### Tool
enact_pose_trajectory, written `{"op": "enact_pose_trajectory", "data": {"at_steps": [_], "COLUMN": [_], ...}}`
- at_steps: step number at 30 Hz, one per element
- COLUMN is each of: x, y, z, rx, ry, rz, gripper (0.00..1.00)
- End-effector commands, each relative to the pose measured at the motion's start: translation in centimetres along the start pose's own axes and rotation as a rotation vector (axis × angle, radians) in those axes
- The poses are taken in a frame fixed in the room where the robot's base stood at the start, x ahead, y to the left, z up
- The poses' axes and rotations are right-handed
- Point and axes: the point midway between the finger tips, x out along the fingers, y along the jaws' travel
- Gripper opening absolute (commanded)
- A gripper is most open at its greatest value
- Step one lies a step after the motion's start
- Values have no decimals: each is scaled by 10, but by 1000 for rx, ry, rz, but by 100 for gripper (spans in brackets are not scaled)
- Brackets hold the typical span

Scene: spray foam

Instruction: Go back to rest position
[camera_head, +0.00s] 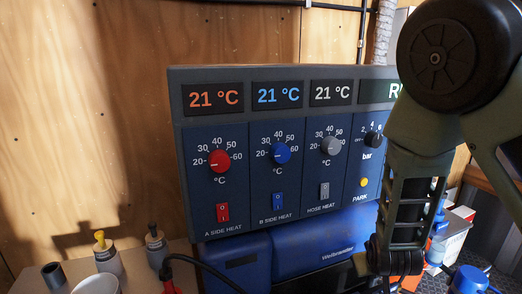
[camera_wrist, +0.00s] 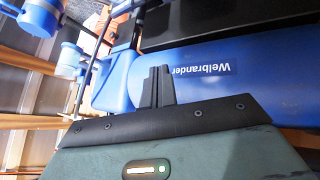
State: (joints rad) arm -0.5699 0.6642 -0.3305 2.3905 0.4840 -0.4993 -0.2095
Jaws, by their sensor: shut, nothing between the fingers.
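My gripper (camera_wrist: 157,72) is shut and empty in the wrist view, with its two dark fingers together at the centre. In the head view my arm comes in from the upper right and hangs down in front of the right part of the control panel (camera_head: 240,130). The fingertips are not clearly visible there. The wrist view shows the blue Welbrander machine housing (camera_wrist: 240,90) behind the fingers. I cannot tell how far the fingers are from it. The housing also shows under the panel in the head view (camera_head: 310,240).
The panel has red, blue and grey knobs, three displays reading 21 °C and several switches. My arm hides its right end. At the lower left stand a yellow-topped container (camera_head: 106,256), a dark-topped container (camera_head: 156,246) and a white cup (camera_head: 95,286). A plywood wall (camera_head: 80,110) stands behind.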

Motion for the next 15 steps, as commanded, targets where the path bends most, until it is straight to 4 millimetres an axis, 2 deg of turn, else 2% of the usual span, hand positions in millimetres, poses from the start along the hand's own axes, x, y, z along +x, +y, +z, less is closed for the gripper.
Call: {"op": "enact_pose_trajectory", "data": {"at_steps": [1, 3, 7, 9, 11, 12, 15], "x": [-23, -57, -131, -173, -206, -226, -266], "y": [-26, -58, -101, -114, -118, -117, -110], "z": [2, 10, 28, 42, 55, 64, 85], "rx": [10, -2, -87, -160, -231, -282, -397], "ry": [-51, -132, -264, -326, -374, -401, -457], "rz": [-99, -223, -413, -486, -527, -544, -552], "gripper": [0, 0, 0, 0, 0, 0, 0]}}
